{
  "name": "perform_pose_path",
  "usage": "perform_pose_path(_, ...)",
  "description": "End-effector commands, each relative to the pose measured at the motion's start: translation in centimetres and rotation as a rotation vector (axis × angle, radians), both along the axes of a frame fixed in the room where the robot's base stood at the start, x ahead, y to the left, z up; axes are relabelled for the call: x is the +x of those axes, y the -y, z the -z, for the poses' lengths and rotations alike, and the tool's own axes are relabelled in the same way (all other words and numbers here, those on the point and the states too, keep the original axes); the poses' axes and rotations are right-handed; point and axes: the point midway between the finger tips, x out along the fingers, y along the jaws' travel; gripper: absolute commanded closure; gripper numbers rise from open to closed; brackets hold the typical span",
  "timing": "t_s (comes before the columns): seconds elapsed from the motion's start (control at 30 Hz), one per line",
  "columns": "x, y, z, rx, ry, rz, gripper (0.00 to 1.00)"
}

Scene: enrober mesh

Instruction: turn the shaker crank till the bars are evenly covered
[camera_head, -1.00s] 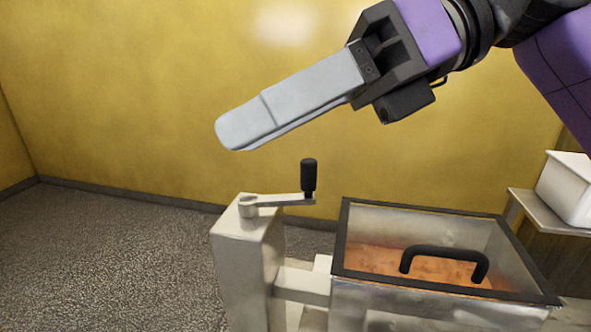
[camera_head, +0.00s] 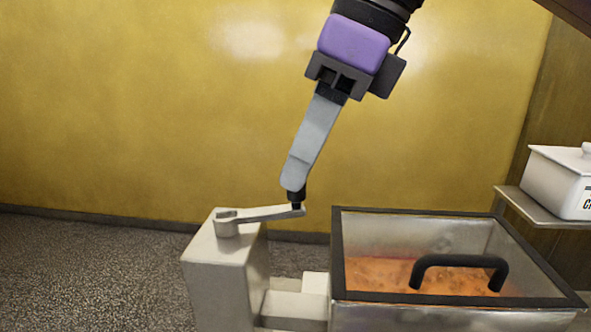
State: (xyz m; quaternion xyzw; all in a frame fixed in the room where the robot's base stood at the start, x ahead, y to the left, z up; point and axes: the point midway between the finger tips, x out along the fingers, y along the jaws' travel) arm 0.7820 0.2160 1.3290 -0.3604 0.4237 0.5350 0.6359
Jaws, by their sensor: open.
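The shaker crank (camera_head: 266,213) is a pale metal arm on top of a white pedestal (camera_head: 222,270), pointing right. Its upright black knob (camera_head: 297,200) is mostly hidden by the fingers, with only the lower part showing. My gripper (camera_head: 294,188) comes down from above, tilted, with its fingertips at the knob. The fingers overlap in this view, so I cannot see the gap or whether they touch the knob. The shaker box (camera_head: 337,255) has a dark rim and a black handle (camera_head: 455,262). Orange-brown material (camera_head: 385,272) shows inside; single bars cannot be made out.
A white lidded container (camera_head: 555,182) with partly cut-off lettering stands on a shelf (camera_head: 540,208) at the right. A yellow wall (camera_head: 130,110) is behind. The speckled floor (camera_head: 90,265) at the left is clear.

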Motion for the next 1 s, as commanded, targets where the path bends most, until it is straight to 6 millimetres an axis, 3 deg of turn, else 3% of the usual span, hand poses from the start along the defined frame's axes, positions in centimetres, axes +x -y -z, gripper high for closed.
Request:
perform_pose_path(0.2,0.1,-0.9,2.1,0.001,0.0,-0.001,0.58)
perform_pose_path(0.53,0.2,-1.0,2.5,0.002,0.0,0.0,0.58)
perform_pose_path(0.77,0.2,-1.0,2.4,0.002,0.0,0.0,1.0)
perform_pose_path(1.0,0.2,-1.0,2.4,0.002,0.0,0.0,1.0)
